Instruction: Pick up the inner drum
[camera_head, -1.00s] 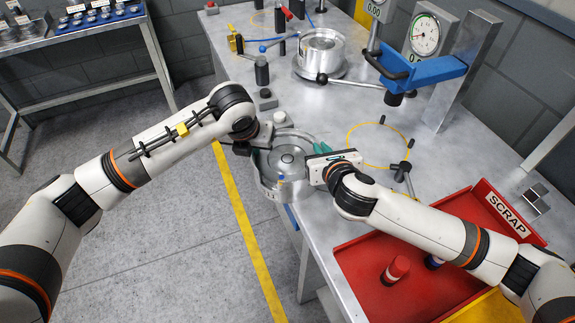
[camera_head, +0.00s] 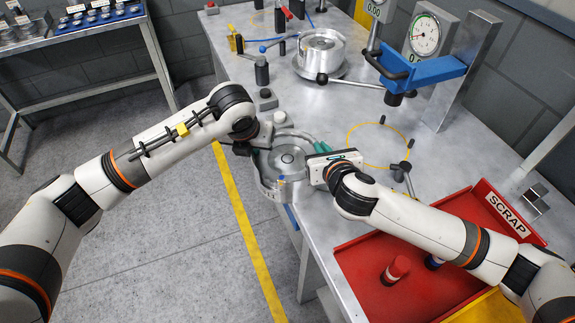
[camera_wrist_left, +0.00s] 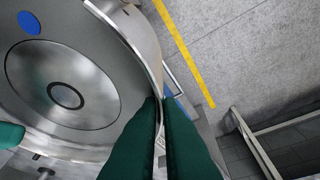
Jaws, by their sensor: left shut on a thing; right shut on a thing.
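The inner drum, a round silver metal drum (camera_head: 288,161) with a recessed middle and a small blue mark, is near the table's left edge. My left gripper (camera_head: 256,147) is at its left side. In the left wrist view my left gripper's green fingers (camera_wrist_left: 162,105) are closed on either side of the drum's wall (camera_wrist_left: 148,50). My right gripper (camera_head: 316,159) is shut on the drum's right rim. One of its green fingers shows at the left of the left wrist view. I cannot tell whether the drum's underside touches anything.
A second silver drum (camera_head: 321,47) stands on a round base further back. A blue-armed gauge stand (camera_head: 425,70) is at back right. The red scrap tray (camera_head: 362,268) lies under my right arm. The yellow ring area (camera_head: 378,145) is clear inside.

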